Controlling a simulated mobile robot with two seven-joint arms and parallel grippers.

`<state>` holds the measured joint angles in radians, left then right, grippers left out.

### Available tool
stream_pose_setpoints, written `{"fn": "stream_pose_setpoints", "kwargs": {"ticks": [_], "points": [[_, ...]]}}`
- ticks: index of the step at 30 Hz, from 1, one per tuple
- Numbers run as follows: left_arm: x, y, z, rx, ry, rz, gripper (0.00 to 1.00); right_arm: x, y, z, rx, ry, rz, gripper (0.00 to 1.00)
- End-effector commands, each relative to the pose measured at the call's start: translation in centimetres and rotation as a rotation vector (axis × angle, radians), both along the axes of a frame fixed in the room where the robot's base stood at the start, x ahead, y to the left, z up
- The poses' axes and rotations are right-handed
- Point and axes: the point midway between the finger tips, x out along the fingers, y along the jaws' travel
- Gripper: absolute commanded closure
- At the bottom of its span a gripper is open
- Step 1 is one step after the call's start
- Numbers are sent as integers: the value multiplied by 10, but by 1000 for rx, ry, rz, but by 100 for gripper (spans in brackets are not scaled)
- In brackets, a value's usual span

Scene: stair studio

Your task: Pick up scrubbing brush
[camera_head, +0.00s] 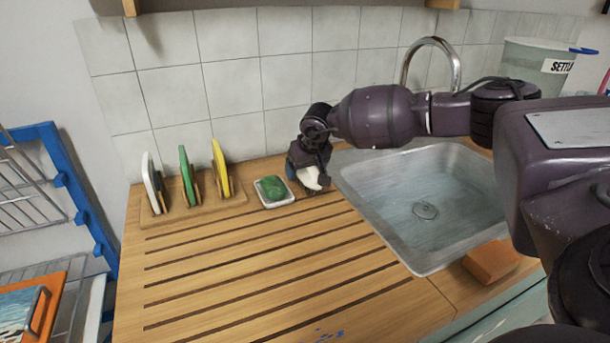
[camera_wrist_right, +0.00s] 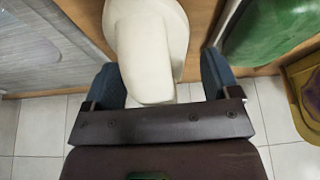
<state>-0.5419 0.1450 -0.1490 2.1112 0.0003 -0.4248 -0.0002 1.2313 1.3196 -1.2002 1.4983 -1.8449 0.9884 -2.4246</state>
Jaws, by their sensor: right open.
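The scrubbing brush shows as a cream-white rounded piece (camera_head: 314,179) on the wooden counter, at the back between the soap dish and the sink. In the right wrist view its smooth white body (camera_wrist_right: 150,48) lies between the two blue fingers. My right gripper (camera_head: 303,171) reaches down over it from above; in the wrist view the gripper (camera_wrist_right: 162,82) is open, with a finger on each side of the brush. The left finger looks very close to it; whether it touches, I cannot tell. The brush's underside is hidden. My left gripper is not in view.
A green sponge (camera_head: 272,187) lies in a white dish (camera_head: 288,200) just left of the gripper. A wooden rack (camera_head: 208,208) holds white, green and yellow boards. The sink (camera_head: 440,250) is to the right, the tiled wall (camera_head: 285,80) behind.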

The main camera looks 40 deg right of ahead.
Motion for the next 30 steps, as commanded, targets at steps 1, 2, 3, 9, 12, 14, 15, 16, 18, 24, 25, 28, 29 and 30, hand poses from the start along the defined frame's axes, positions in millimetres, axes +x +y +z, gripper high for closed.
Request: {"fn": "stream_pose_setpoints", "kwargs": {"ticks": [1,2,3,9,12,14,15,16,18,24,25,28,29,30], "points": [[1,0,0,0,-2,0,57,1,0,-2,0,-1,0,18],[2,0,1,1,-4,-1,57,1,0,-2,0,-1,0,18],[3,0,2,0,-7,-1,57,1,0,-1,0,-2,0,18],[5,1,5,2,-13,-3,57,1,0,0,0,-2,0,30],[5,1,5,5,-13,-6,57,1,0,0,0,-2,-1,46],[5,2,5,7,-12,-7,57,1,0,-1,0,-2,-1,55],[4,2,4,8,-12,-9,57,1,0,0,0,-2,-1,61],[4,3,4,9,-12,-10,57,1,0,-1,0,-2,-1,66],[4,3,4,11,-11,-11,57,1,0,0,1,-3,-1,74],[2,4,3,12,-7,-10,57,1,0,0,1,-3,-1,75],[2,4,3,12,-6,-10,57,1,0,1,1,-3,-1,75],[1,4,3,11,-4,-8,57,1,0,7,1,-5,-1,75],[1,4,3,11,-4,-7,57,2,0,10,1,-5,0,75],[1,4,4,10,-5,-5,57,2,0,15,1,-6,0,75]]}}
